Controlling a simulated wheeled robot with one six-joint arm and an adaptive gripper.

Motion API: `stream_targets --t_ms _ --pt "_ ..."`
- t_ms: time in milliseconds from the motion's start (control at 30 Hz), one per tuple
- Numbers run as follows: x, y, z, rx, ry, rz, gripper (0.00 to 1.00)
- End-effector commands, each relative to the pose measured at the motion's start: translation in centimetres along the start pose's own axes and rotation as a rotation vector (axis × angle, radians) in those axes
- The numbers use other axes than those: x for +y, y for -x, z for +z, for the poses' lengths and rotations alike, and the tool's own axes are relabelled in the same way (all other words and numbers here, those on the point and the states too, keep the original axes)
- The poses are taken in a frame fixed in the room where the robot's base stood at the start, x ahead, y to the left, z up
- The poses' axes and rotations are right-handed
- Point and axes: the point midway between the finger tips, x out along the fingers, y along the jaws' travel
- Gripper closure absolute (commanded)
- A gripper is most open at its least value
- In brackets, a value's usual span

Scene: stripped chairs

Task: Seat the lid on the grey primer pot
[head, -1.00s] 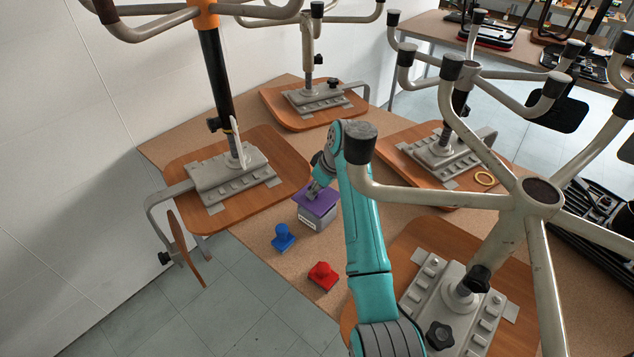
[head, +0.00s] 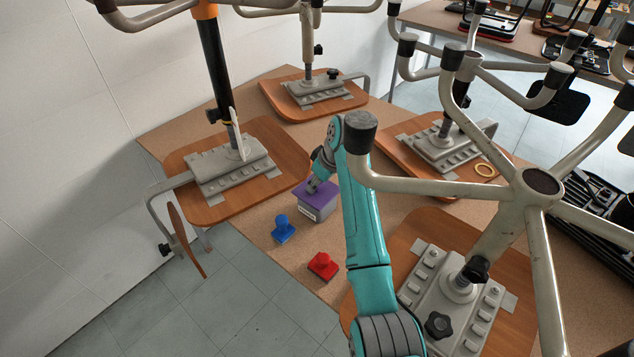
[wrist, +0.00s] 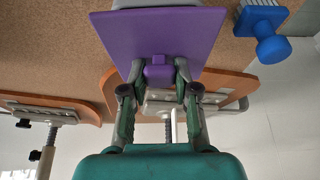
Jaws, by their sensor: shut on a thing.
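The purple lid (head: 305,192) is a flat plate with a small knob (wrist: 158,72), held by my gripper (head: 313,187). In the wrist view my gripper (wrist: 159,70) has one finger on each side of the knob. The grey primer pot (head: 318,211) is a box with a pale label, standing on the brown table. The lid lies over the pot's top and looks level with it. I cannot tell whether it is fully down, as the pot's rim is hidden. In the wrist view a sliver of the pot (wrist: 160,3) shows beyond the lid.
A blue stamp-like piece (head: 283,229) and a red one (head: 323,266) stand near the table's front edge. Wooden chair seats with metal bases and legs surround the pot: left (head: 205,212), back (head: 350,105), right (head: 400,155). Pale legs (head: 440,187) reach across beside my arm.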

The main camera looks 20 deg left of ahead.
Motion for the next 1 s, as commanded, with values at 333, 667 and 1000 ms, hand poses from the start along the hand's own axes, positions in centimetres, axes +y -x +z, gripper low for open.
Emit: stream_targets --t_ms 333,667,1000 --pt "0.0 -0.6 0.2 0.000 0.000 0.000 1.00" --pt "0.0 -1.2 0.5 -0.001 0.000 -0.001 1.00" --pt "0.0 -1.5 0.6 0.000 0.000 0.000 0.41"
